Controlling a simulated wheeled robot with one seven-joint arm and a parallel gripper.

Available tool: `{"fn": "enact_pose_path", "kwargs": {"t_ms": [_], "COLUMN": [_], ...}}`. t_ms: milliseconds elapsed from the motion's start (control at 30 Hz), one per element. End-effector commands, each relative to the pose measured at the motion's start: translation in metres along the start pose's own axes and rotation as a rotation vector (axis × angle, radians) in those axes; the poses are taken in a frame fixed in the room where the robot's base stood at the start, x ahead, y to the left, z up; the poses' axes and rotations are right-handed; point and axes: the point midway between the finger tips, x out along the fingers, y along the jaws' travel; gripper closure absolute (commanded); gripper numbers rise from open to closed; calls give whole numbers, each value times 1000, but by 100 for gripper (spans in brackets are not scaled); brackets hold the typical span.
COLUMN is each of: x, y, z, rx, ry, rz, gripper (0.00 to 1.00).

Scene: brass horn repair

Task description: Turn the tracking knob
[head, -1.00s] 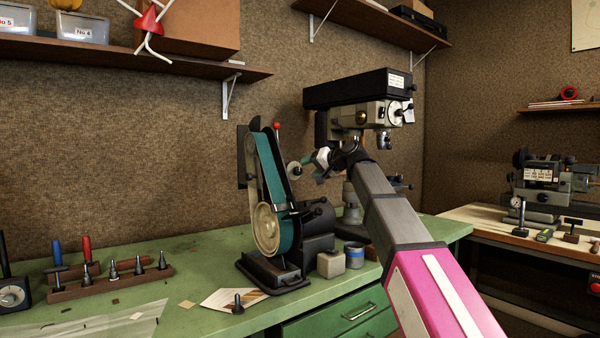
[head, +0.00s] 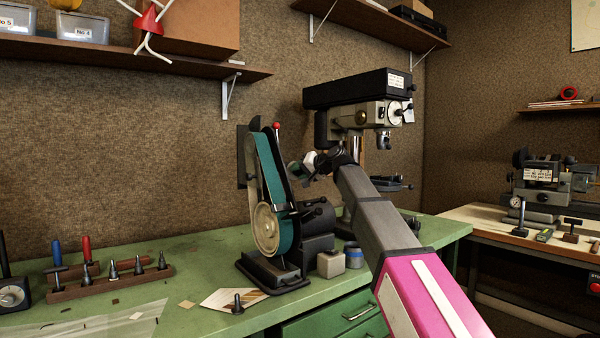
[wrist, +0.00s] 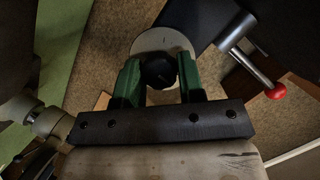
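The belt sander (head: 268,195) stands on the green bench with its green belt upright. Its tracking knob (wrist: 157,73) is black and sits in front of a pale round disc (wrist: 160,42) in the wrist view. My gripper (wrist: 160,80) has its two green fingers spread, one on each side of the knob. I cannot tell whether either finger touches it. In the head view my gripper (head: 302,168) is at the right of the sander's upper belt, and the knob is hidden there.
A red-tipped lever (wrist: 276,91) rises close to the right finger. A drill press (head: 362,100) stands right behind my arm. A small grey block (head: 331,263) and a blue-banded tin (head: 353,256) are at the sander's foot.

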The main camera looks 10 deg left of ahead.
Motion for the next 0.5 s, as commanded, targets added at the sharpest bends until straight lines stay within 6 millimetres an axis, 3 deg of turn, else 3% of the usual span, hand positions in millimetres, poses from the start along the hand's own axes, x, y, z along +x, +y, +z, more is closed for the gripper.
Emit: {"fn": "enact_pose_path", "kwargs": {"t_ms": [500], "x": [0], "y": [-1], "z": [0], "rx": [-167], "ry": [7], "rz": [63], "gripper": [88]}}
